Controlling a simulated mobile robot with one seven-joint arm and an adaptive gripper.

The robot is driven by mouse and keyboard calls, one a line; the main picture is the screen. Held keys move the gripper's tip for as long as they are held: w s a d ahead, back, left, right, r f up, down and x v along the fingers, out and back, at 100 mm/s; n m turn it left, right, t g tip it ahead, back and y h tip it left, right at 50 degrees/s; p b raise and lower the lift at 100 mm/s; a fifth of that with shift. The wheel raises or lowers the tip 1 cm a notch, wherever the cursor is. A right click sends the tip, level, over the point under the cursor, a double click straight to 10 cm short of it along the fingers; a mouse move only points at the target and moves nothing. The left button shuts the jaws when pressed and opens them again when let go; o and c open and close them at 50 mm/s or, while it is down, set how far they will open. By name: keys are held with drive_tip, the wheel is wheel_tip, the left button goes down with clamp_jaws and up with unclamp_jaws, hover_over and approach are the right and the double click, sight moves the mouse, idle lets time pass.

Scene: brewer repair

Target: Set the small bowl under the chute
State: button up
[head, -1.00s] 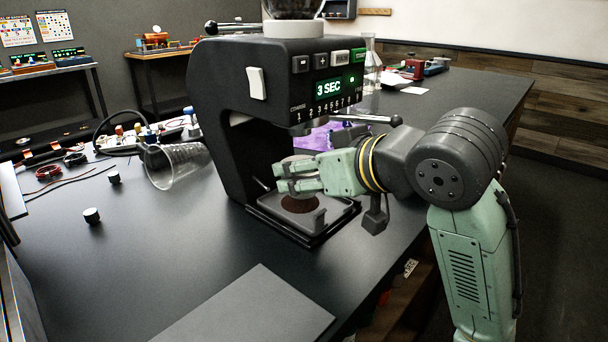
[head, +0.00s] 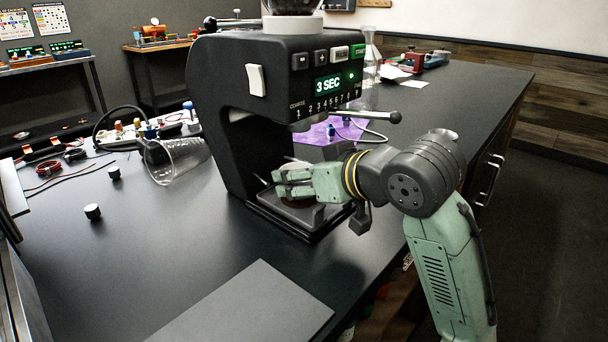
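The black grinder (head: 225,100) stands on the dark counter, with its chute (head: 302,126) under the front panel that reads 3 SEC. My gripper (head: 281,184) reaches in from the right, below the chute and low over the grinder's base tray (head: 318,222). A pale, rounded edge (head: 294,165) shows just behind and above my fingers; it may be the small bowl, mostly hidden by my gripper. Two fingers show, but whether they are shut on it cannot be told. A brown patch lies on the tray, partly under my gripper.
A clear beaker (head: 180,160) lies tilted left of the grinder. Two small black knobs (head: 92,211) sit on the left of the counter. A flat grey panel (head: 245,305) lies in front. A purple sheet (head: 325,134) and a glass flask (head: 371,62) are behind.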

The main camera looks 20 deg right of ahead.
drive_tip(key=o, duration=1.3)
drive_tip(key=shift+f, duration=0.1)
drive_tip(key=shift+r+p, duration=0.3)
drive_tip(key=shift+r, duration=0.05)
drive_tip(key=b+v, duration=0.1)
drive_tip(key=v, duration=1.1)
drive_tip(key=shift+f+b, duration=0.1)
drive_tip(key=shift+b, duration=0.2)
